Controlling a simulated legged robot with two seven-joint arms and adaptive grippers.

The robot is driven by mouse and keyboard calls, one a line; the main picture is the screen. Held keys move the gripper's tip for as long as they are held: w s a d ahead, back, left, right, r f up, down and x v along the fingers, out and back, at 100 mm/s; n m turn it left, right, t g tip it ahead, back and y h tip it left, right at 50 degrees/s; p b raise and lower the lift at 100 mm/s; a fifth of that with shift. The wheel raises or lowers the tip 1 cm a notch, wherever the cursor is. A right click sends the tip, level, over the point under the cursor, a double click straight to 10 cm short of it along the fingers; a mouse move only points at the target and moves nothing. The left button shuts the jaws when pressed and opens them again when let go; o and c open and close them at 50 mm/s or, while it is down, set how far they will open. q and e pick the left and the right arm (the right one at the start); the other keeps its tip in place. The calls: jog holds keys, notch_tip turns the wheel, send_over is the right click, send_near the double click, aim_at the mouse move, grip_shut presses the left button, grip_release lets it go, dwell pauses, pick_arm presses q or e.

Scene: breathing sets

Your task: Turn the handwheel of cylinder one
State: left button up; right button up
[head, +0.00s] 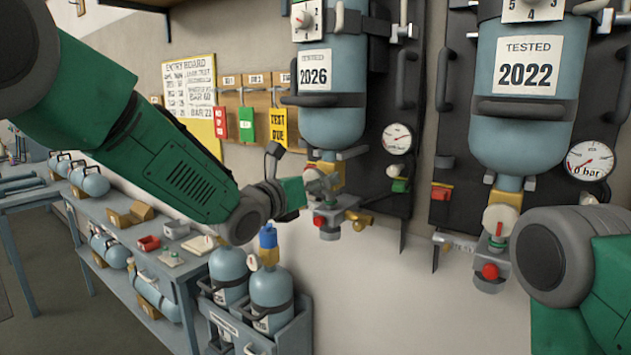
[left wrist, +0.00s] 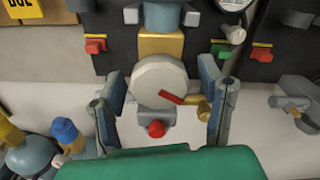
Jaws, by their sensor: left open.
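A blue-grey cylinder (head: 333,95) marked 2026 hangs upside down on the left wall panel. A pale round handwheel (left wrist: 158,80) with a red mark sits below its brass valve block (left wrist: 160,45). My left gripper (left wrist: 162,88) is open, with one finger on each side of this handwheel; I cannot tell whether they touch it. In the head view the left gripper (head: 312,190) is at the cylinder's valve and partly covers the wheel. A second cylinder (head: 522,110), marked 2022, has its own pale handwheel (head: 498,218). My right arm shows at the right edge, but its gripper does not.
A red knob (left wrist: 156,129) sits just below the handwheel, and a brass fitting (head: 360,221) sticks out beside the valve. A gauge (head: 397,138) is to the right. Upright cylinders (head: 270,290) in a rack and a bench (head: 165,262) stand lower left.

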pick_arm(q)
jog(key=c, duration=1.2)
jog(key=shift+n, duration=0.3)
